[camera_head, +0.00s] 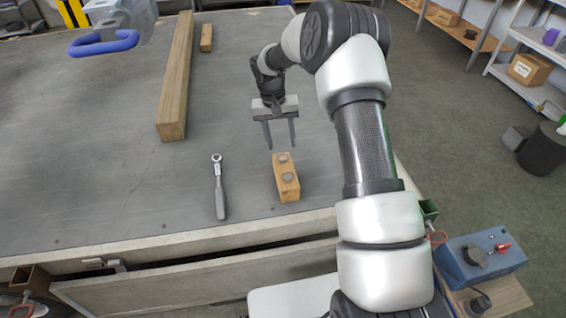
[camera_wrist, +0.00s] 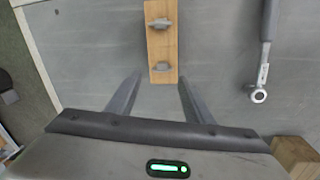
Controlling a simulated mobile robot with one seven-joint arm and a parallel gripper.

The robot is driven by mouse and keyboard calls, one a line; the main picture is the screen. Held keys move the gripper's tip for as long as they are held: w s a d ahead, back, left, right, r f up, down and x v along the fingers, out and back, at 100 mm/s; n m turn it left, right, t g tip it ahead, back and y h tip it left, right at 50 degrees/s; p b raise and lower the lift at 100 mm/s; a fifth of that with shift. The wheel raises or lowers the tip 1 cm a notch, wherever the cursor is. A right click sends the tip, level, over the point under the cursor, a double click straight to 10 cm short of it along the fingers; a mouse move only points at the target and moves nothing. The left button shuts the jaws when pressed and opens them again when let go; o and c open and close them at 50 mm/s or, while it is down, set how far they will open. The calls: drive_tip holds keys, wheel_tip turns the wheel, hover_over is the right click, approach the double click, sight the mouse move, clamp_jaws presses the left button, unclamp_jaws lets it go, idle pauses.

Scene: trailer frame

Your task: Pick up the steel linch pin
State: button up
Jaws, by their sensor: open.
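A small wooden block (camera_head: 288,190) lies on the grey trailer bed, with two small grey metal pieces on top, a far one (camera_head: 283,157) and a near one (camera_head: 287,177). They also show in the wrist view, one higher (camera_wrist: 160,23) and one lower (camera_wrist: 161,67). One may be the steel linch pin; I cannot tell which, as their shape is too small to read. My gripper (camera_head: 280,146) is open and empty, just beyond the block's far end in the head view. In the wrist view its fingertips (camera_wrist: 159,78) lie either side of the block's lower end, apart from it.
A ratchet wrench (camera_head: 220,190) lies left of the block. A long timber beam (camera_head: 177,80) and a short wood piece (camera_head: 206,38) lie farther back. A blue-handled metal part (camera_head: 103,46) is at far left. A blue box (camera_head: 480,258) stands lower right. The bed between is clear.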

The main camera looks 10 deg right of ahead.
sight(284, 158)
drive_tip(key=shift+d+f, duration=0.15)
drive_tip(key=shift+f, duration=1.2)
drive_tip(key=shift+d+f, duration=0.15)
drive_tip(key=shift+f, duration=1.2)
drive_tip(key=shift+s, duration=0.1)
drive_tip(key=c, duration=1)
